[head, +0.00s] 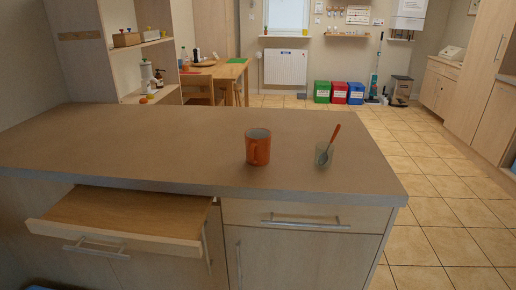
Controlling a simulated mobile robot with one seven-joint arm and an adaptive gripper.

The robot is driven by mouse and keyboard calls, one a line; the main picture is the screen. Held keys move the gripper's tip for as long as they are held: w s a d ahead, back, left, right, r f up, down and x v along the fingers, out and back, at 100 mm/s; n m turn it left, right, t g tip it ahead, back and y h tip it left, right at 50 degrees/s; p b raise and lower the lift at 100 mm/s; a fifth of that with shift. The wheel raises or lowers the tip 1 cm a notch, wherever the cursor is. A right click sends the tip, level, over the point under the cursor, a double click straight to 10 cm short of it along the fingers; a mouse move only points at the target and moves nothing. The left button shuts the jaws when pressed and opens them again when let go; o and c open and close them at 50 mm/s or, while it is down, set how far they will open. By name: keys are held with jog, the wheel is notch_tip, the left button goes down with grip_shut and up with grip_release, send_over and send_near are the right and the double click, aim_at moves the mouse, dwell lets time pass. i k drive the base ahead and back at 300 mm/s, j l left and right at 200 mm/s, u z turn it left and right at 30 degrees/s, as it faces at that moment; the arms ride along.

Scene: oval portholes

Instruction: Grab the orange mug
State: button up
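The orange mug (258,147) stands upright on the brown counter (130,140), near its front edge and right of the middle. My gripper does not show in the head view.
A clear glass (323,154) with an orange-handled utensil (333,134) stands just right of the mug. An open drawer or pull-out board (120,215) juts out below the counter at left. The counter's left part is bare. Tiled floor (440,210) lies open at right.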

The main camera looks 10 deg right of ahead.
aim_at(258, 141)
jog(key=i+j+z, duration=0.1)
jog(key=j, duration=0.25)
jog(key=i+j+z, duration=0.1)
jog(key=j, duration=0.3)
jog(key=i+z, duration=0.1)
jog(key=z, duration=0.35)
jog(key=i+j+z, duration=0.1)
jog(key=z, duration=0.4)
jog(key=j+z, duration=0.15)
jog(key=z, duration=0.3)
jog(key=i+j, duration=0.1)
jog(key=j, duration=0.25)
jog(key=i+j+z, duration=0.15)
jog(key=j, duration=0.2)
jog(key=i+j, duration=0.1)
jog(key=j, duration=0.25)
